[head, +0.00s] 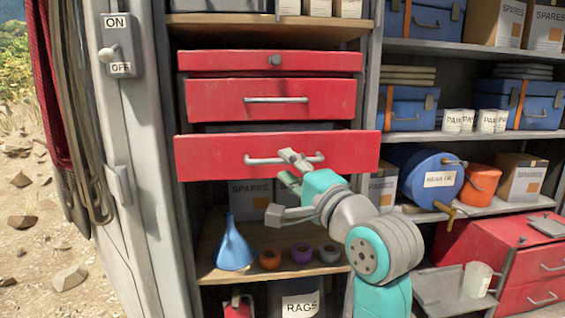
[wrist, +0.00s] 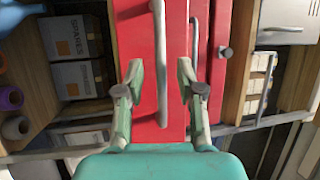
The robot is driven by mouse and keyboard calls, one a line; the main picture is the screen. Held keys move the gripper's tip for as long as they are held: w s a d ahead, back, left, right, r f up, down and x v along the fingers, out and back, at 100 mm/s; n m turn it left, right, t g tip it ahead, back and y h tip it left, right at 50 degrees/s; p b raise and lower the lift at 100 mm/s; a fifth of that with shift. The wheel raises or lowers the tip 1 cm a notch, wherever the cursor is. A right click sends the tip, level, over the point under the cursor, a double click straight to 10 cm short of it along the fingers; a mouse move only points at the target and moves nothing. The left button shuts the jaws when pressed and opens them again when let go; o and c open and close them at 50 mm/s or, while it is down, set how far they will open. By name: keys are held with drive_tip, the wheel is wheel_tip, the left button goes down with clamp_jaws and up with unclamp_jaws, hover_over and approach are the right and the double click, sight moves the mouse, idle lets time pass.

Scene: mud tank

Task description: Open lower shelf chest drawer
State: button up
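A red chest (head: 515,240) stands at the lower right, with handled drawers that look shut. A separate stack of red drawers is in the middle. Its bottom drawer (head: 215,155) stands out past the ones above, with a dark gap over its front. My gripper (head: 289,172) is at this drawer's bar handle (head: 262,160). In the wrist view the open gripper (wrist: 160,78) has one finger on each side of the handle (wrist: 161,45), with gaps visible on both sides. Part of the handle is hidden behind a finger in the head view.
Below the drawers, a shelf holds a blue funnel (head: 233,245), several tape rolls (head: 301,253) and a spares box (head: 250,195). On the right stand a blue drum (head: 425,190), an orange bucket (head: 481,186) and a white cup (head: 477,279). A switch post (head: 117,60) is at left.

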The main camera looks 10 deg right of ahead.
drive_tip(key=v, duration=0.8)
drive_tip(key=shift+s+d, duration=0.15)
drive_tip(key=shift+s, duration=0.15)
drive_tip(key=shift+f, duration=0.1)
drive_tip(key=s+d+f+n+h, duration=0.1)
drive_tip(key=s+d+f+h, duration=0.15)
drive_tip(key=f, duration=0.85)
drive_tip(key=s+d+f+n+g+h, duration=0.1)
drive_tip(key=s+f, duration=0.3)
drive_tip(key=f, duration=0.7)
drive_tip(key=s+d+f+n+h, duration=0.15)
drive_tip(key=s+f, duration=0.25)
drive_tip(key=f, duration=0.7)
drive_tip(key=s+d+f+n+g+h, duration=0.1)
drive_tip(key=s+f+n, duration=0.1)
drive_tip(key=s+f, duration=0.45)
drive_tip(key=s+f+n+h, duration=0.2)
drive_tip(key=s+f, duration=0.2)
drive_tip(key=s, duration=0.5)
drive_tip(key=s+f+n+g, duration=0.1)
drive_tip(key=s+n, duration=0.4)
drive_tip(key=s, duration=1.1)
drive_tip(key=shift+s+d+f+g, duration=0.15)
drive_tip(key=shift+s+d+g, duration=0.15)
drive_tip(key=shift+s, duration=0.05)
